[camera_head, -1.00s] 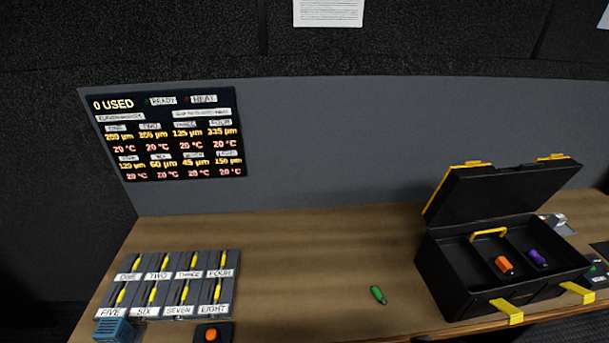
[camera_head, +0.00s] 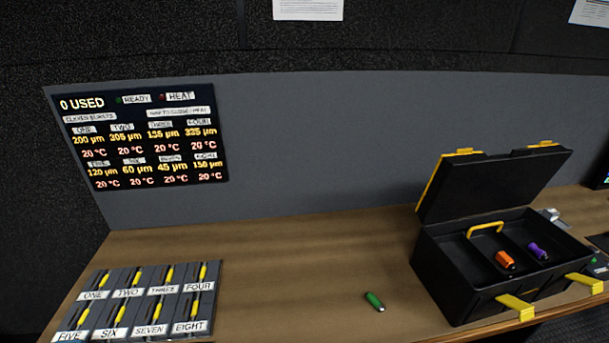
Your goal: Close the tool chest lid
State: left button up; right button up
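The black tool chest (camera_head: 450,287) stands at the right end of the wooden bench. Its lid (camera_head: 495,183) is open, tilted up and back, with yellow trim along its edge. A yellow handle (camera_head: 485,228) shows at the back inside the chest. An orange item (camera_head: 504,259) and a purple item (camera_head: 538,251) lie inside the chest. Two yellow latches stick out at the front, one on the left (camera_head: 516,306) and one on the right (camera_head: 586,283). Neither of my grippers is in view.
A green item (camera_head: 374,301) lies on the bench (camera_head: 290,265) left of the chest. A display board (camera_head: 139,138) is on the back wall. The bench middle is clear.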

aim_at(466, 185)
jog(key=z, duration=1.5)
jog(key=l+u, duration=0.15)
jog(key=u, duration=0.2)
jog(key=i+l+u, duration=0.1)
jog(key=u, duration=0.25)
jog(key=l+u, duration=0.25)
jog(key=l, duration=0.8)
jog(key=l+u, duration=0.25)
jog(key=l, duration=0.85)
jog(key=l+u, duration=0.25)
jog(key=l, duration=0.85)
jog(key=k, duration=0.05)
